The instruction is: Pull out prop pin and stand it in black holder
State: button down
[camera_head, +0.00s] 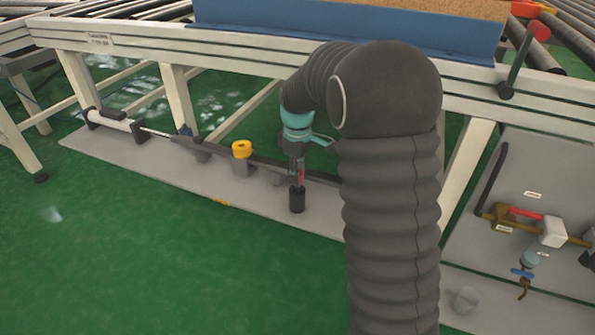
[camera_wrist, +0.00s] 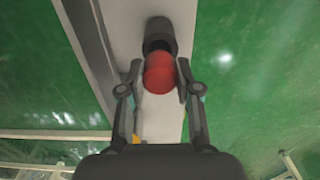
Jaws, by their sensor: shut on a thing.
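The prop pin (camera_wrist: 159,74) shows a round red head in the wrist view, between my two fingers. My gripper (camera_wrist: 158,78) is shut on the pin. The black holder (camera_head: 297,199) is an upright black cylinder on the grey base plate in the head view. It also shows just beyond the red head in the wrist view (camera_wrist: 159,32). In the head view my gripper (camera_head: 299,172) is right above the holder, with a bit of red between its fingers. The pin's lower end is hidden, so I cannot tell how deep it is in the holder.
The grey plate (camera_head: 130,155) carries a cylinder with a rod (camera_head: 115,121) and a yellow-capped post (camera_head: 242,150) left of my gripper. The conveyor frame (camera_head: 150,48) runs behind and above. A panel with pipes and valves (camera_head: 520,170) stands at right. Green floor (camera_head: 120,260) is clear in front.

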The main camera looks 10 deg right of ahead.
jog(key=shift+f+b, duration=0.35)
jog(key=shift+f, duration=0.4)
jog(key=c, duration=0.7)
grip_release()
notch_tip(320, 180, up, 12)
